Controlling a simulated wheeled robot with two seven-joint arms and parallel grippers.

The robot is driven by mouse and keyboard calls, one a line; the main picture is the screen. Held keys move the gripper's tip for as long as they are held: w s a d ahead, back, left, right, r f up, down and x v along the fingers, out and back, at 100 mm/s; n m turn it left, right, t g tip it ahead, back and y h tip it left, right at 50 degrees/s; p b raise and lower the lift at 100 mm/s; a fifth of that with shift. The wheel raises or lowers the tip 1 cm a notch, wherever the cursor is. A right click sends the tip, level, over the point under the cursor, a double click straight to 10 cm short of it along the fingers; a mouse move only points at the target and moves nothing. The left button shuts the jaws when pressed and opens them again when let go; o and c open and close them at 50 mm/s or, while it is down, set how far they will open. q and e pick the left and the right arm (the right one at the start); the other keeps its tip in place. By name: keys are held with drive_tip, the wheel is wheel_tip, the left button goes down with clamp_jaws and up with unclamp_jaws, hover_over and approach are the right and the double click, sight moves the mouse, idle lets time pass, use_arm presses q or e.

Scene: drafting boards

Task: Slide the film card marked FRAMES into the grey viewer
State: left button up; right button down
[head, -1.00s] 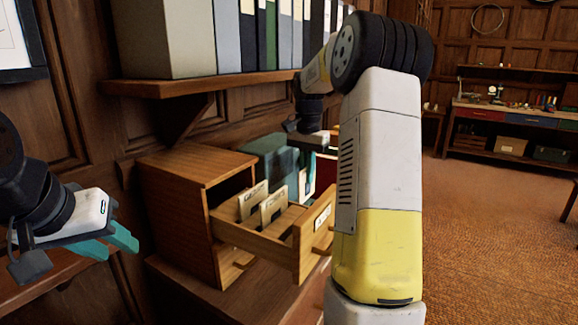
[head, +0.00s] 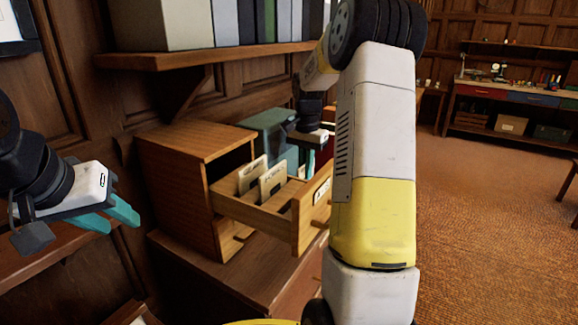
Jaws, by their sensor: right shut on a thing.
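A wooden card box (head: 182,190) has its drawer (head: 255,215) pulled out. Two pale cards with dark marks stand in it, a rear card (head: 252,173) and a front card (head: 272,181); I cannot read their marks. My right gripper (head: 311,155) is above and behind the drawer's right end, beside the teal box. It is shut on a thin thing, likely a film card, mostly hidden by the gripper and drawer front. My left gripper (head: 108,218) is open and empty at the left, apart from the box. I cannot make out the grey viewer.
A teal box (head: 265,122) stands behind the card box. A shelf (head: 190,57) with binders hangs above. My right arm hides the area right of the drawer. A workbench (head: 520,95) stands far right, with open carpet (head: 480,220) before it.

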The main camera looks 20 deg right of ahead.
drive_tip(key=shift+f, duration=0.8)
drive_tip(key=c, duration=1.5)
unclamp_jaws()
drive_tip(key=shift+r, duration=0.1)
wheel_tip(320, 180, up, 8)
drive_tip(key=shift+f, duration=0.15)
